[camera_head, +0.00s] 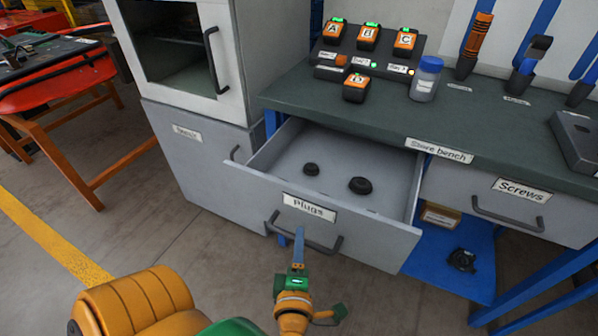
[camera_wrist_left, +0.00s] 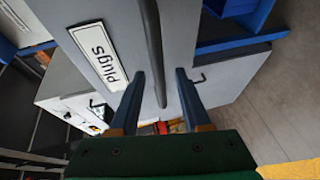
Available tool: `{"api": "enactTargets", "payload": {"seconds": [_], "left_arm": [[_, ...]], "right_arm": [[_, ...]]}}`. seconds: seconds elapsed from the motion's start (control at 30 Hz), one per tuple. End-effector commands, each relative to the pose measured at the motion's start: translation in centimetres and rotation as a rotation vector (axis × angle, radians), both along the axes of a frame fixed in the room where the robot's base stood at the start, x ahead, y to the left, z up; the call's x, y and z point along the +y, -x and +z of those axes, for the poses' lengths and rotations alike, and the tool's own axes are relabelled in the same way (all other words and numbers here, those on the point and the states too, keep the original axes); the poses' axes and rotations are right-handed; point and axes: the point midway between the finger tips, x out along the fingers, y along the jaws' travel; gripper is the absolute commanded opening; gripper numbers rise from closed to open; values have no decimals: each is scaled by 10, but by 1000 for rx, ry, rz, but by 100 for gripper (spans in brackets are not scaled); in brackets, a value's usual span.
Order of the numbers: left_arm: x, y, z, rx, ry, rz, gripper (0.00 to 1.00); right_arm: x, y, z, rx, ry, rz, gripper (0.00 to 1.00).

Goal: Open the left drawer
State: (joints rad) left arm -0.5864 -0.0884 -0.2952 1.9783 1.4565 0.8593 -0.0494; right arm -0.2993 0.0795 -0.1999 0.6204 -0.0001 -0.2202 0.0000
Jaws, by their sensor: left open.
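The left drawer (camera_head: 340,229), labelled "Plugs", stands pulled out from under the bench, with two dark round plugs (camera_head: 360,185) inside. Its dark bar handle (camera_head: 305,243) runs across the front below the label. My left gripper (camera_head: 299,240) is at the handle, its jaws apart. In the left wrist view the handle (camera_wrist_left: 153,45) runs between the two fingers of the gripper (camera_wrist_left: 160,74), with gaps to both sides. Whether a finger touches it I cannot tell. My right gripper is not in view.
The closed "Screws" drawer (camera_head: 510,205) is at the right. The bench top (camera_head: 480,120) holds orange devices, a blue-lidded jar (camera_head: 427,78) and tools. A grey cabinet (camera_head: 195,150) stands left of the open drawer. A blue lower shelf (camera_head: 450,275) is at the right; the floor in front is clear.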

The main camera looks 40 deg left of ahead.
Motion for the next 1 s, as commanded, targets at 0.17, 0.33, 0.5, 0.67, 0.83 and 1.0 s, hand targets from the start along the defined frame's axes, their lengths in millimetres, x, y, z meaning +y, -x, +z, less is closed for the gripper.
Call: {"api": "enactTargets", "payload": {"seconds": [0.17,0.33,0.5,0.67,0.83,1.0], "left_arm": [[-22,31,5,5,2,-1,47],[-31,43,9,1,0,1,47],[-32,43,10,0,0,1,47],[-32,43,10,0,0,1,47],[-57,26,-9,52,-147,-179,47],[-135,26,-137,379,-609,-838,47]], "right_arm": [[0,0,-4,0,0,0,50],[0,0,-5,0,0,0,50],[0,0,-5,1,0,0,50],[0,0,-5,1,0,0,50],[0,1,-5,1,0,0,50],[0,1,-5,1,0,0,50]]}}
